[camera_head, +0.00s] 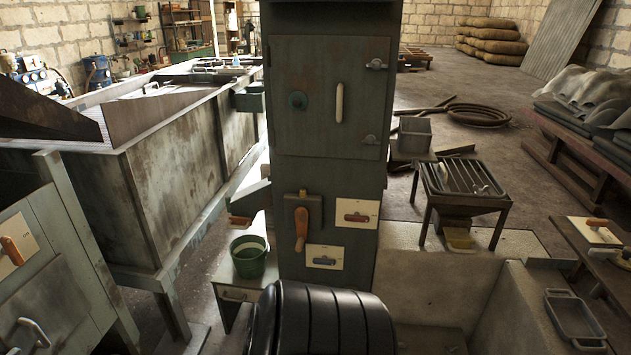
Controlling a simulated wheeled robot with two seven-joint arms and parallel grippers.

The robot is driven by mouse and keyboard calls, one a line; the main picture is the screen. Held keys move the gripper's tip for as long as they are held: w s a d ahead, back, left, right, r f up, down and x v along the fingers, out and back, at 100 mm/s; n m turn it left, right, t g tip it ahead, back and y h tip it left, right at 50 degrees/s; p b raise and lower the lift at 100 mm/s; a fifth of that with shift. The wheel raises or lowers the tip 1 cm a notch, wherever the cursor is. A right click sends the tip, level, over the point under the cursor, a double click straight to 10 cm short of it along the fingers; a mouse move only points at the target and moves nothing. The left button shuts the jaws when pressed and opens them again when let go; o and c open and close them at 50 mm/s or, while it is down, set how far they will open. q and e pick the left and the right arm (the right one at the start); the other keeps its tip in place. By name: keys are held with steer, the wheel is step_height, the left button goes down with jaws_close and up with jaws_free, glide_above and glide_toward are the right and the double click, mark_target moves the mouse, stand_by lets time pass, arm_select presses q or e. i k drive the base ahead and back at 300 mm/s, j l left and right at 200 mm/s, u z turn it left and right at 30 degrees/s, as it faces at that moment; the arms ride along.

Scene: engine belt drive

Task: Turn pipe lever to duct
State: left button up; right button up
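The lever (301,230) has an orange handle and sits on a dark plate low on the front of the tall grey-green cabinet (290,165). Its handle hangs almost straight down from its pivot. A white sign with a red drawing (357,217) is to the right of the lever. A white sign with a blue drawing (325,262) is below and slightly right of the handle's end. I cannot read which sign stands for the duct or pipe. Neither of my grippers is in view.
A metal spout (250,196) with an orange piece juts from the cabinet's left side, above a green bucket (249,257) on a small stand. A large trough (175,170) stands at left. A rack table (465,185) and a low-walled basin (480,290) are at right.

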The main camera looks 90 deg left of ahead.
mark_target(323, 260)
steer(key=u, duration=2.7)
steer(key=i+l+z, duration=0.2)
steer(key=i, duration=0.25)
steer(key=i+l+z, duration=0.15)
steer(key=i, duration=0.35)
